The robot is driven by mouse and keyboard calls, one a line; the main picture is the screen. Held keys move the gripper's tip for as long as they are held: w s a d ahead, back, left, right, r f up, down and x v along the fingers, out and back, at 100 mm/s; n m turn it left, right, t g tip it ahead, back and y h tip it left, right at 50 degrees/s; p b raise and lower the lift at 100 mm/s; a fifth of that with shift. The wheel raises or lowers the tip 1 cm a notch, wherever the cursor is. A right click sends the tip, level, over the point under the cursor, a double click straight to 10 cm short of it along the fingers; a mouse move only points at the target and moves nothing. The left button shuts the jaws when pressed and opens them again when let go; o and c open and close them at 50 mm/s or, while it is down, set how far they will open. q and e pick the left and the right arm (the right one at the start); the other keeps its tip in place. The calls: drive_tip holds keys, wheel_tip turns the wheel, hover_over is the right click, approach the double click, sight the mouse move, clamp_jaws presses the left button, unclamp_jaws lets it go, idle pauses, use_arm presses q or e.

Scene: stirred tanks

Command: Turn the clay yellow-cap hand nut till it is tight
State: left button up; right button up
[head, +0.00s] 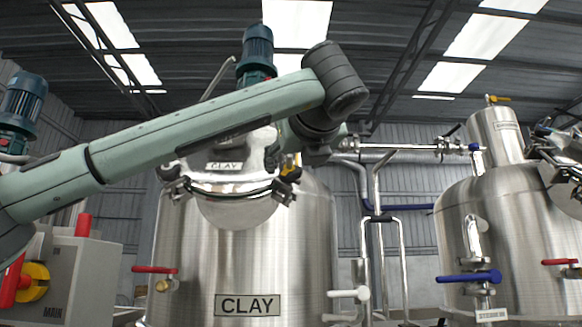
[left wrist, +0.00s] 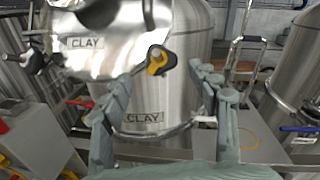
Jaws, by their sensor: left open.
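The clay tank (head: 240,265) stands in the middle of the head view, with a CLAY plate on its front and a shiny domed lid (head: 238,205) also marked CLAY. The yellow-cap hand nut (head: 291,173) is at the right side of the lid, partly hidden by my left gripper (head: 290,160). In the left wrist view the hand nut (left wrist: 157,60) is black with a yellow cap. It lies beyond my open left gripper (left wrist: 165,98), in line with the gap between the fingers. The fingers appear apart from it and hold nothing.
Dark clamps (head: 178,188) sit on the lid's left rim. A red valve handle (head: 155,269) and a white one (head: 348,293) stick out low on the tank. Pipes (head: 380,240) rise to its right, beside another steel tank (head: 515,245). A grey cabinet (head: 75,285) stands at left.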

sight(290, 172)
use_arm(q)
drive_tip(key=w, duration=0.2)
drive_tip(key=w+p, duration=0.1)
drive_tip(key=w, duration=0.1)
drive_tip(key=shift+w+a, duration=0.2)
drive_tip(key=shift+w, duration=0.2)
use_arm(e)
drive_tip(key=x, duration=0.3)
drive_tip(key=shift+a+f, duration=0.25)
drive_tip(key=shift+a, duration=0.1)
use_arm(q)
drive_tip(key=shift+c, duration=0.4)
drive_tip(key=c, duration=1.1)
